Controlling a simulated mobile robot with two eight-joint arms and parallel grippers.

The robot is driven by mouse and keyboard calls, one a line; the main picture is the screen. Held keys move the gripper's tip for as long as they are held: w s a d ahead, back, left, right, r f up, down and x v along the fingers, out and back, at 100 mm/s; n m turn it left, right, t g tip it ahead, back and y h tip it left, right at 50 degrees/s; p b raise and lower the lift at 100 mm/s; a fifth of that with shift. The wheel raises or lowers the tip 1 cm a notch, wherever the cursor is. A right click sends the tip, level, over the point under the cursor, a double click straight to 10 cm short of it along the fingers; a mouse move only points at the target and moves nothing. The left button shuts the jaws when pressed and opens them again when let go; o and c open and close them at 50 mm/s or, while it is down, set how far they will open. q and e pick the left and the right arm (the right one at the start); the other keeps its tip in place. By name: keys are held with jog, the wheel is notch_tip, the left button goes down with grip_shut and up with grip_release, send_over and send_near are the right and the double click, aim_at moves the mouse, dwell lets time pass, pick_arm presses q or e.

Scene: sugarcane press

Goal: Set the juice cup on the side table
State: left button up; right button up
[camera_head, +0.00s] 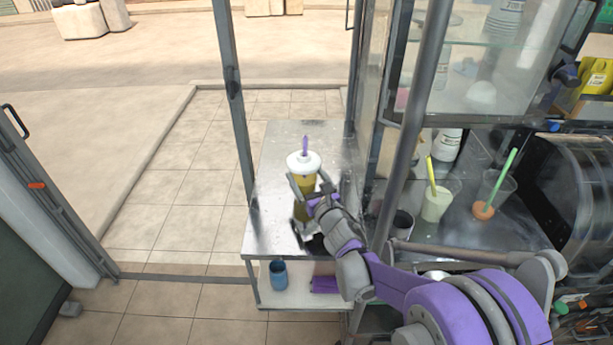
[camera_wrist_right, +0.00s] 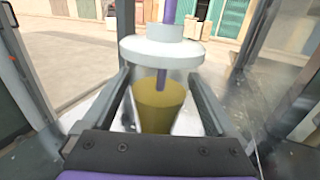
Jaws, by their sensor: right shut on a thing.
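The juice cup (camera_head: 305,183) holds yellow juice and has a white lid and a purple straw. My right gripper (camera_head: 306,190) is shut on the cup, which stands upright over the metal side table (camera_head: 275,215). I cannot tell whether the cup's base touches the table, since the gripper hides part of it. In the right wrist view the cup (camera_wrist_right: 160,105) sits between the two fingers of my right gripper (camera_wrist_right: 163,100), with the lid above them. My left gripper is not in view.
A blue cup (camera_head: 278,275) stands on the shelf below the tabletop. Metal posts (camera_head: 234,100) rise beside the table. At right, a counter holds a cup with a yellow straw (camera_head: 437,203) and a cup with a green straw (camera_head: 492,196). The table's far part is bare.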

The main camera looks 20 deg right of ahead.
jog(key=o, duration=1.4)
jog(key=shift+c, duration=0.2)
jog(key=shift+r, duration=0.1)
jog(key=shift+s, duration=0.3)
jog(key=s, duration=0.3)
jog(key=s+d, duration=0.1)
jog(key=s, duration=0.3)
jog(key=s+b, duration=0.1)
jog(key=s, duration=0.3)
jog(key=shift+s+d, duration=0.2)
jog(key=shift+s, duration=0.05)
